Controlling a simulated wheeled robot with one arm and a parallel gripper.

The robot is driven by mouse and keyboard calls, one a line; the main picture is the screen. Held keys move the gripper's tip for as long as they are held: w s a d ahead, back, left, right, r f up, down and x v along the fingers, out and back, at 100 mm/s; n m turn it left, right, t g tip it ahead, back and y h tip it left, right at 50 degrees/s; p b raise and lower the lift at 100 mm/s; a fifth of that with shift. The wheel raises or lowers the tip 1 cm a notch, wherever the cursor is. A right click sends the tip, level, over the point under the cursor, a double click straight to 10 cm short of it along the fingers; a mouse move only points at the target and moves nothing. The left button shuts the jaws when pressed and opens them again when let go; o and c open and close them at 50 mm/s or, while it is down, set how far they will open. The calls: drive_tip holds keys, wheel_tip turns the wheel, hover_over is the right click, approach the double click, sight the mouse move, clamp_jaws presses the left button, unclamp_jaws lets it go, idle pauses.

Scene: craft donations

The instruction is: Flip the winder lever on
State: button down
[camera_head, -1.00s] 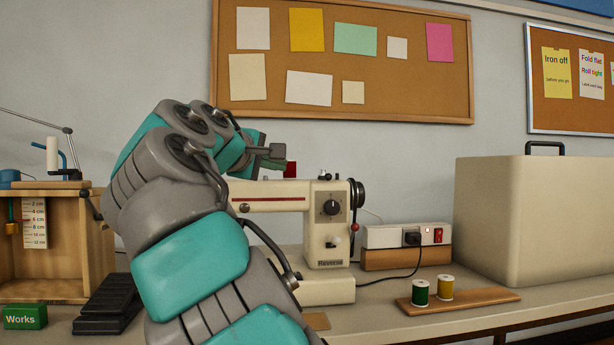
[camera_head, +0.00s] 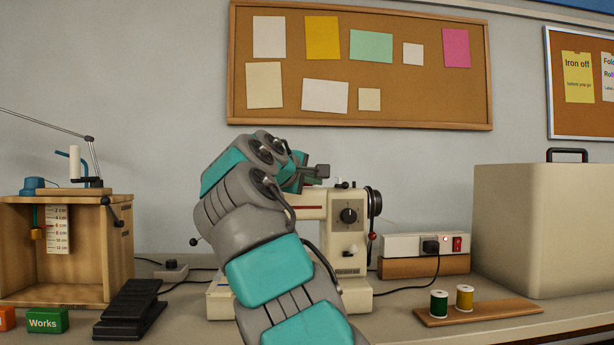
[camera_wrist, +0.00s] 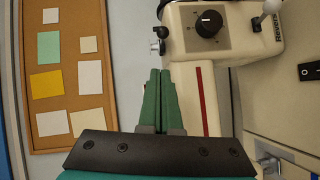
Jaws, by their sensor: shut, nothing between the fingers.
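The cream sewing machine (camera_head: 349,235) stands on the table, with a dark dial and a handwheel at its right end. Small metal parts (camera_wrist: 157,40) stick out at its top edge in the wrist view. One may be the winder lever, but I cannot tell its position. In the head view, small dark pieces (camera_head: 343,185) show on the machine's top. My gripper (camera_wrist: 160,72) has its green fingers together and empty, beside the machine's top and apart from the metal parts in the wrist view. In the head view, my arm hides the machine's left part.
A power strip (camera_head: 412,245) with a plugged cord sits right of the machine. Two thread spools (camera_head: 465,297) stand on a wooden board before a large beige case (camera_head: 545,230). A black pedal (camera_head: 130,308) and wooden cabinet (camera_head: 118,250) are at left.

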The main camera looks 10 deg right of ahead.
drive_tip(key=d, duration=0.1)
drive_tip(key=w+d+b, duration=0.1)
drive_tip(key=d, duration=0.1)
drive_tip(key=d+f, duration=0.1)
drive_tip(key=shift+w+d+b, duration=0.2)
drive_tip(key=shift+b, duration=0.2)
drive_tip(key=shift+d+r, duration=0.15)
